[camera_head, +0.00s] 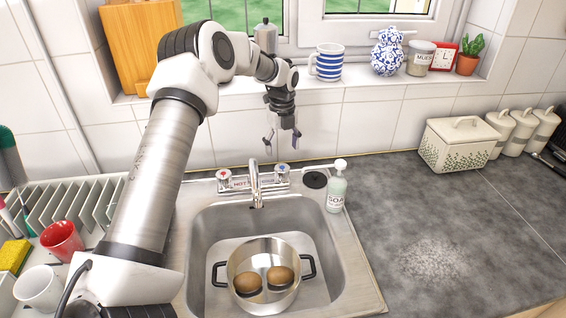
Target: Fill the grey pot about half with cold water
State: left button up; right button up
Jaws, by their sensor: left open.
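The grey pot (264,249) stands upright in the sink basin (329,283), with a black handle on each side. Two brown, egg-like or potato-like things (279,277) lie inside it; I cannot make out any water. The metal tap (255,184) rises behind the pot, with no stream visible. The tap handle with a blue top (282,172) is at its right and the one with a red top (223,178) at its left. My left gripper (282,138) is open and empty, pointing down above and behind the right tap handle. My right gripper is not in view.
A soap bottle (337,188) stands at the sink's back right corner. A dish rack (75,208), red cup (62,241) and white mug (39,287) are at the left. The windowsill behind holds a striped mug (327,63). The right counter (440,220) is mostly clear.

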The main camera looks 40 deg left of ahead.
aim_at(282, 168)
pick_arm(q)
jog(key=shift+s+d+f, duration=0.1)
jog(key=shift+s+d, duration=0.1)
jog(key=shift+s, duration=0.05)
notch_tip(282, 168, down, 7)
jog(key=shift+w+a+f+p, duration=0.15)
jog(key=shift+p, duration=1)
jog(key=c, duration=1.2)
